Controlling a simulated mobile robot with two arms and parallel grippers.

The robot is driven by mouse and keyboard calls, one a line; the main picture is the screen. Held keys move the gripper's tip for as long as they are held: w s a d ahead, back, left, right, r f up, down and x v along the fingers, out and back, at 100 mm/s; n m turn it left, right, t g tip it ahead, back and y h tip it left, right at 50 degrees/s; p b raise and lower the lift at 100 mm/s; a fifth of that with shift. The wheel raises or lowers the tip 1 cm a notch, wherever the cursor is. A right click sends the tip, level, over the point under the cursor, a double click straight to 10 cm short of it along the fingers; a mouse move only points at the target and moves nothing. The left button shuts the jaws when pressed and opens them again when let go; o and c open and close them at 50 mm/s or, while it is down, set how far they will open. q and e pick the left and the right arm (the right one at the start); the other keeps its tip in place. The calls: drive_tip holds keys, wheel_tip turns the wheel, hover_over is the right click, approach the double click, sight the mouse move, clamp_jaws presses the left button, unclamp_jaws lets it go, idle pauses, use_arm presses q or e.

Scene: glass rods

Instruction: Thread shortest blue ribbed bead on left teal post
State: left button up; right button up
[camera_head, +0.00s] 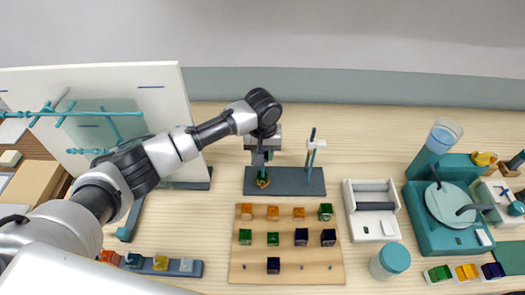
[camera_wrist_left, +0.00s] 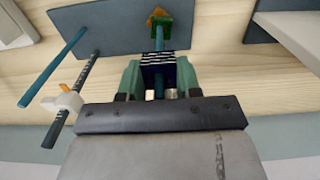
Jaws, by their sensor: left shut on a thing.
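The dark base (camera_head: 290,187) stands at the back middle; it also shows in the left wrist view (camera_wrist_left: 105,30). My left gripper (camera_head: 262,158) is over its left end. In the left wrist view my left gripper (camera_wrist_left: 158,85) is shut on a dark blue bead (camera_wrist_left: 157,70) with white ribs. The left teal post (camera_wrist_left: 159,40) runs up to the bead and appears to pass through it. A green and orange piece (camera_wrist_left: 158,20) sits at the foot of this post, with a gap below the blue bead. Another teal post (camera_wrist_left: 52,65) stands to the left.
A dark striped rod (camera_wrist_left: 77,95) with a white collar is close beside the second post. A wooden board (camera_head: 308,266) with orange, green and dark blue beads lies in front. A white tray (camera_head: 388,228) and teal machine (camera_head: 418,215) stand right. A white panel (camera_head: 150,88) stands left.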

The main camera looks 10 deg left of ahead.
use_arm(q)
drive_tip(key=o, duration=1)
drive_tip(key=shift+r, duration=0.1)
